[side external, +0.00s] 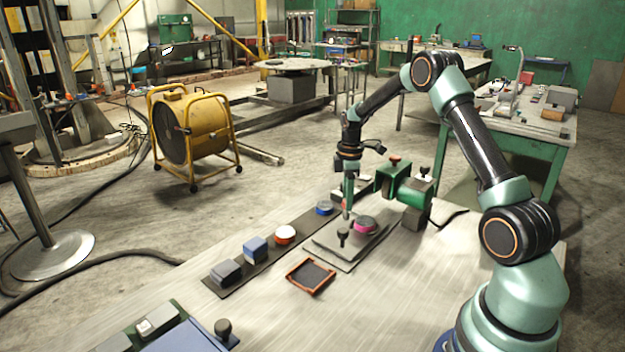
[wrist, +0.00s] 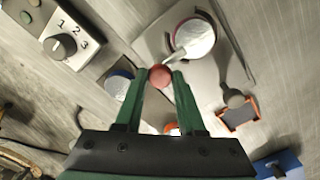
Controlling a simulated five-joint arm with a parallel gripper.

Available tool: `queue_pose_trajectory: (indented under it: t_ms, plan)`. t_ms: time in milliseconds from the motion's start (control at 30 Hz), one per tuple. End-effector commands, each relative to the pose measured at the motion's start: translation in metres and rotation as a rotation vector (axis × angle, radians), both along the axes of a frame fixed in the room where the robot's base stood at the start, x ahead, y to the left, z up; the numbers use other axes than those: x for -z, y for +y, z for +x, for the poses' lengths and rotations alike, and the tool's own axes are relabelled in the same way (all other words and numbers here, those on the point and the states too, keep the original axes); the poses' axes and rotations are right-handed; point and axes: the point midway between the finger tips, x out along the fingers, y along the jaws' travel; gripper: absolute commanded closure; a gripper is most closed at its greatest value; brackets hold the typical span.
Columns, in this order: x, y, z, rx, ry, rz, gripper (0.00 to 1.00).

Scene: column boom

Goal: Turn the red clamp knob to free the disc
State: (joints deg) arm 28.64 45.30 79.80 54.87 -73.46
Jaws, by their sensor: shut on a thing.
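The red clamp knob (wrist: 160,76) is between the two green fingertips of my gripper (wrist: 160,80) in the wrist view. My gripper is shut on it. In the side external view my gripper (side external: 347,199) points down at the far-left side of the grey plate (side external: 326,243), and the knob is mostly hidden. The disc (side external: 366,224), with a magenta rim, sits on this plate, right of my gripper. Its pale top (wrist: 195,38) shows in the wrist view. A thin light bar runs from near the knob to the disc's edge; whether it touches is unclear.
A black-knobbed post (side external: 342,235) stands on the plate near the disc. A dark strip beside it holds a blue disc (side external: 325,208), an orange-rimmed disc (side external: 285,234) and blocks. An orange tray (side external: 311,275) lies in front. Green boxes (side external: 392,178) stand behind right.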

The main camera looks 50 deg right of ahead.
Motion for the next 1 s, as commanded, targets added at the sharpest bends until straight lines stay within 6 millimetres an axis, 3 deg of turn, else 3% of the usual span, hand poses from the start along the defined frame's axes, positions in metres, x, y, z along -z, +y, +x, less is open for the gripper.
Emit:
queue_pose_trajectory:
  t_ms: [367,1000]
  plan:
    - [-0.0010,0.0003,0.0001,0.136,0.001,0.001,1.00]
    - [-0.0017,0.0004,0.0005,0.722,0.000,0.000,1.00]
